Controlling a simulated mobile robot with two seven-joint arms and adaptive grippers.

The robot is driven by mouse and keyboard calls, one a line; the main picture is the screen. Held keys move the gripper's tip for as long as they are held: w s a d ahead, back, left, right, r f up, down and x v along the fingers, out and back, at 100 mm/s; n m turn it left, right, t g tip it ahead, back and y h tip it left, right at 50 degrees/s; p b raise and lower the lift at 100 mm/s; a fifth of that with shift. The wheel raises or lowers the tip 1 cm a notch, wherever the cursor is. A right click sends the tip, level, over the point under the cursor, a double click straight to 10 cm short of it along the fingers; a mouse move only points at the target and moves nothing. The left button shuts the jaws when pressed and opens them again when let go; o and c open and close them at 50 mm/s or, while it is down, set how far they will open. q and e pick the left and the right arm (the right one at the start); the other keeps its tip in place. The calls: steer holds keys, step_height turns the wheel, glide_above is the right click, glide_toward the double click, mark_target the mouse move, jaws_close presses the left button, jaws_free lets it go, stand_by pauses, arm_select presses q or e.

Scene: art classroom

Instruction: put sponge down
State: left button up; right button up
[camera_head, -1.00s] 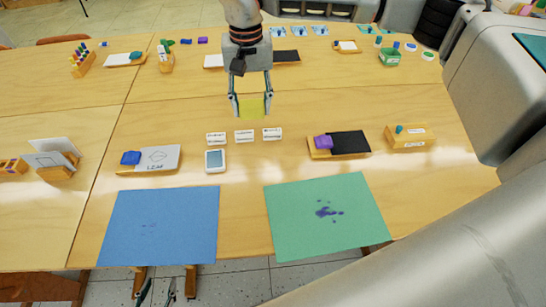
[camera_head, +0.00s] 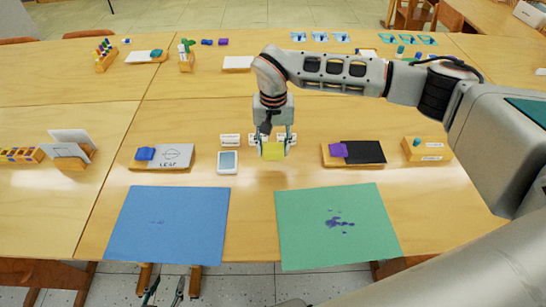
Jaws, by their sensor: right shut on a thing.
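A yellow sponge (camera_head: 273,152) is held between the fingertips of my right gripper (camera_head: 274,145). It is above the table, in front of the small white label cards and behind the green sheet (camera_head: 300,250); I cannot tell its exact height. The green sheet has purple paint spots (camera_head: 340,222) on it. The blue sheet (camera_head: 190,245) to its left carries a faint mark. My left gripper (camera_head: 164,288) is low at the bottom edge, in front of the table, with its fingers apart and empty.
Bare tabletop (camera_head: 255,210) shows between the sheets.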

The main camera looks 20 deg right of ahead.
mark_target(273, 165)
steer(key=shift+f, duration=2.3)
steer(key=shift+f, duration=0.1)
steer(key=shift+f, duration=0.1)
steer(key=o, duration=1.1)
steer(key=shift+c, duration=0.2)
step_height(273, 165, up, 12)
steer(key=shift+r, duration=0.2)
